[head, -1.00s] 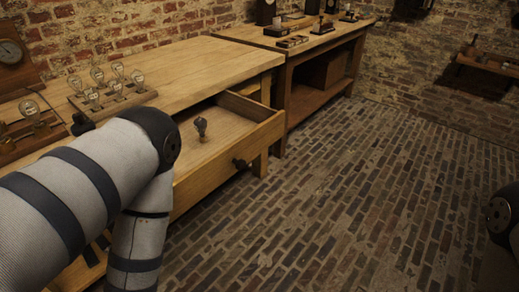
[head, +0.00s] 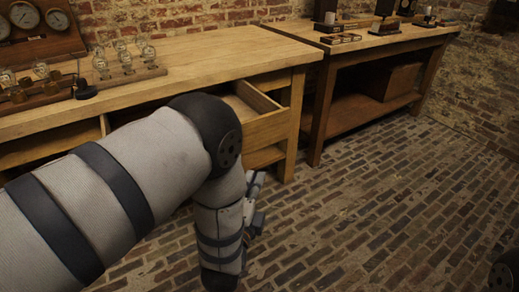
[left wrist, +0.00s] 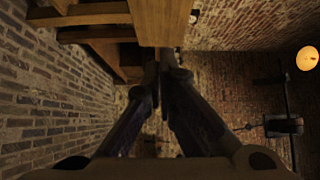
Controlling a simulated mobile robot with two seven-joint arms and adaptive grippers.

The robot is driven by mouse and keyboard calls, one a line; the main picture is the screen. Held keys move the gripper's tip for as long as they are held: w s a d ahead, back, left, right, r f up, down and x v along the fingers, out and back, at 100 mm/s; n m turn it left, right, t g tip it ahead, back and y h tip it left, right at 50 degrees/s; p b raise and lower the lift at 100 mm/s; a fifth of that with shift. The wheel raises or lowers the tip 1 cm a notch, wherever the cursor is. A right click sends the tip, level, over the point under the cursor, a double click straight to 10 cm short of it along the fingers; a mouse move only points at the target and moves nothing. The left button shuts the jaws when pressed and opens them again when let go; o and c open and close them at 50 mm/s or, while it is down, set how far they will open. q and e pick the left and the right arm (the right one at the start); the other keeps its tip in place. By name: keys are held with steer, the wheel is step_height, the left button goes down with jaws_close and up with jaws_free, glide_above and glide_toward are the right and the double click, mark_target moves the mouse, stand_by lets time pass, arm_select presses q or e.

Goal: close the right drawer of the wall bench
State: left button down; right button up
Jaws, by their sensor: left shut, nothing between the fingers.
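The wall bench (head: 200,62) is a long pale wooden bench against the brick wall at left in the head view. Its right drawer (head: 268,128) stands pulled out; part of its side and front shows, and my left arm hides the rest. My left gripper (head: 256,208) is low in front of the drawer, half hidden behind my forearm. In the left wrist view its fingers (left wrist: 162,58) are together with nothing between them, close to a wooden panel (left wrist: 162,22) that looks like the drawer front. Whether they touch it I cannot tell. My right gripper is not in view.
Bulbs on a wooden rack (head: 125,75) and a gauge case (head: 42,30) stand on the bench top. A second bench (head: 385,45), with a box (head: 393,82) on its shelf, stands to the right. The brick floor (head: 370,200) in front is clear.

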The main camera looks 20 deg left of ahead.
arm_select(q)
steer(key=shift+w+a+b, duration=0.25)
steer(key=shift+w+a, duration=0.45)
steer(key=shift+w, duration=1.35)
steer(key=shift+w+a+b, duration=0.2)
steer(key=shift+w+a, duration=0.45)
steer(key=shift+w, duration=1.4)
steer(key=shift+w+a+b, duration=0.25)
steer(key=shift+w+a, duration=0.45)
steer(key=shift+w, duration=1.35)
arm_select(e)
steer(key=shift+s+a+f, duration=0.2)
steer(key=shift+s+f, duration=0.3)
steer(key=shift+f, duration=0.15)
